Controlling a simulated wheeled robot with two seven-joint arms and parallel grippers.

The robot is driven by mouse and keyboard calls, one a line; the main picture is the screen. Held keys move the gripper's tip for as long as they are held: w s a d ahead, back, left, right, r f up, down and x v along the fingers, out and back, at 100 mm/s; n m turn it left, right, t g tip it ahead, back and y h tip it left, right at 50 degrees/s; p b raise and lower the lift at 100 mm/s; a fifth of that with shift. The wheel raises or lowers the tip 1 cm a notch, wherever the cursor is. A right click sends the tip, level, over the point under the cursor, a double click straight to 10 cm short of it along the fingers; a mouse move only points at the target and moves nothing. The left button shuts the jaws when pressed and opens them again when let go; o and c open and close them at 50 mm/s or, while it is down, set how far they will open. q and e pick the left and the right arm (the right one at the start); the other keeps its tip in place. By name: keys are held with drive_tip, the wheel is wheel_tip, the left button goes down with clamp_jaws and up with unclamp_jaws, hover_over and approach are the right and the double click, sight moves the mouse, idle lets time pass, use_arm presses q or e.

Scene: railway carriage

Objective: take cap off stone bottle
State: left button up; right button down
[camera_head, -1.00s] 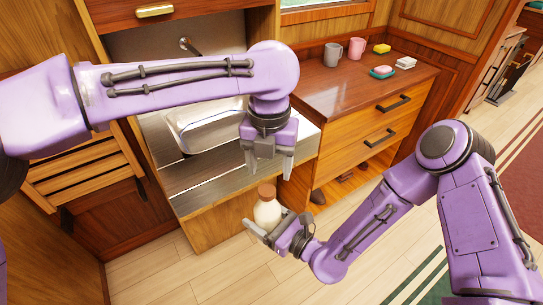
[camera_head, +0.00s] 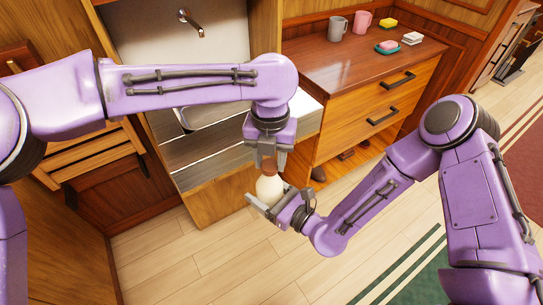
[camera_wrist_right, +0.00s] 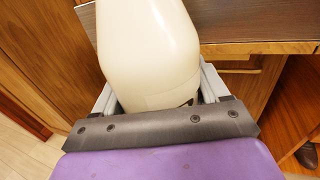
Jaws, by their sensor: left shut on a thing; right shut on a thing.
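The stone bottle (camera_head: 268,189) is cream-coloured and upright, held in the air in front of the sink unit. My right gripper (camera_head: 266,205) is shut on its body. In the right wrist view the bottle (camera_wrist_right: 150,50) fills the space between the fingers. The brown cap (camera_head: 269,166) is on top of the bottle. My left gripper (camera_head: 268,163) points down from above and is shut on the cap, its fingers on either side. Those fingers hide much of the cap. The bottle's top is out of the right wrist view.
A wooden counter (camera_head: 350,66) with drawers stands behind to the right. On it are a grey mug (camera_head: 338,29), a pink mug (camera_head: 362,21), a yellow sponge (camera_head: 388,22), a soap dish (camera_head: 387,48) and a white stack (camera_head: 412,38). The floor in front is clear.

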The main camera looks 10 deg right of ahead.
use_arm(q)
drive_tip(key=n, duration=0.5)
drive_tip(key=shift+d+r+n, duration=0.1)
drive_tip(key=shift+d+n, duration=0.05)
drive_tip(key=shift+n, duration=0.15)
drive_tip(key=n, duration=1.7)
drive_tip(key=shift+w+a+r, duration=0.1)
drive_tip(key=shift+a, duration=0.25)
drive_tip(key=o, duration=1.2)
drive_tip(key=shift+c, duration=0.2)
